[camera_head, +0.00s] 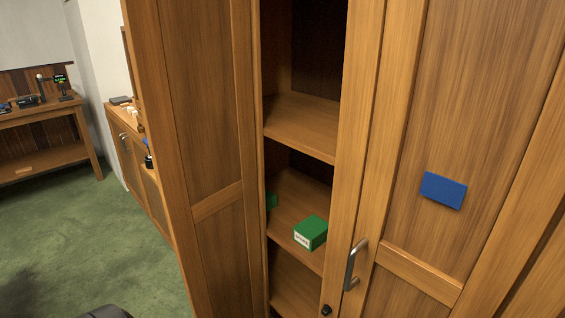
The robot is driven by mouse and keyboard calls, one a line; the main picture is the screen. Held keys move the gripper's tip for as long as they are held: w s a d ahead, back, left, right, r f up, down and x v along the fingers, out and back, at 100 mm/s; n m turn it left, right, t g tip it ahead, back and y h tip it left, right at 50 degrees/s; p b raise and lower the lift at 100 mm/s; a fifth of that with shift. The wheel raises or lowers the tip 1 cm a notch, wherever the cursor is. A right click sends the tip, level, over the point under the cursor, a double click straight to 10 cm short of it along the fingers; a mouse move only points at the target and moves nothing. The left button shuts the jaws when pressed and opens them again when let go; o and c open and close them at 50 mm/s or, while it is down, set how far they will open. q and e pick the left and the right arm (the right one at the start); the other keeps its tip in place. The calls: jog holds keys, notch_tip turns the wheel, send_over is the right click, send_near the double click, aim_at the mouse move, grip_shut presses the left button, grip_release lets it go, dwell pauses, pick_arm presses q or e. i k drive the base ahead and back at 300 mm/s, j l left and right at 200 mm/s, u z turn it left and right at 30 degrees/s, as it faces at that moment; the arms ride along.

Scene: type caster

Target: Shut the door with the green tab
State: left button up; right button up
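A tall wooden cabinet stands close in front of me. Its left door panel (205,110) stands swung open, and I see no clear tab on its visible face. A small green patch (271,201) shows just past this panel's right edge; I cannot tell whether it is a tab or an item on the shelf. The right door (480,100) carries a blue tab (443,190) and a metal handle (355,265). I cannot tell whether it is fully shut. Neither of my grippers is in view.
A green box (311,232) with a white label sits on a middle shelf (290,205) inside the cabinet. A low wooden cabinet (150,190) stands behind on the left, and a table (45,110) beyond it. Green carpet (90,240) lies clear at left.

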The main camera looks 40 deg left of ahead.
aim_at(192, 60)
jog(key=k+j, duration=0.1)
jog(key=j, duration=0.3)
jog(key=k+j+z, duration=0.15)
jog(key=j, duration=0.2)
jog(key=k+j, duration=0.1)
jog(key=j, duration=0.3)
jog(key=k+j+z, duration=0.1)
jog(key=j, duration=0.25)
jog(key=j+z, duration=0.4)
jog(key=j, duration=1.65)
jog(key=i, duration=0.05)
